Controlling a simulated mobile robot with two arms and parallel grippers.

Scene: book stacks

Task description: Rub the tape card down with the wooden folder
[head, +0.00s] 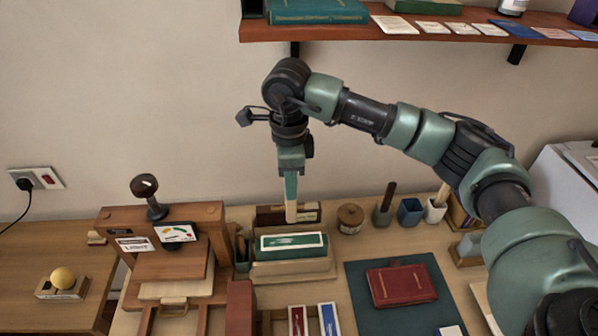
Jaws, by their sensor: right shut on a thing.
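My right gripper (291,188) points straight down and is shut on the wooden folder (291,212), a pale flat stick held upright. The likely tape card (291,249), white-bordered with a green middle and a pale mark, lies on a wooden block or stand (295,268). The folder's lower end shows just above the card's far edge in the picture. I cannot tell whether they touch. My left gripper is out of view.
A wooden press (160,215) with a dark knob stands to the left. A red book (401,285) lies on a dark green mat (365,318) to the right. A round wooden pot (350,219) and small cups stand behind. A wall shelf (340,30) hangs above.

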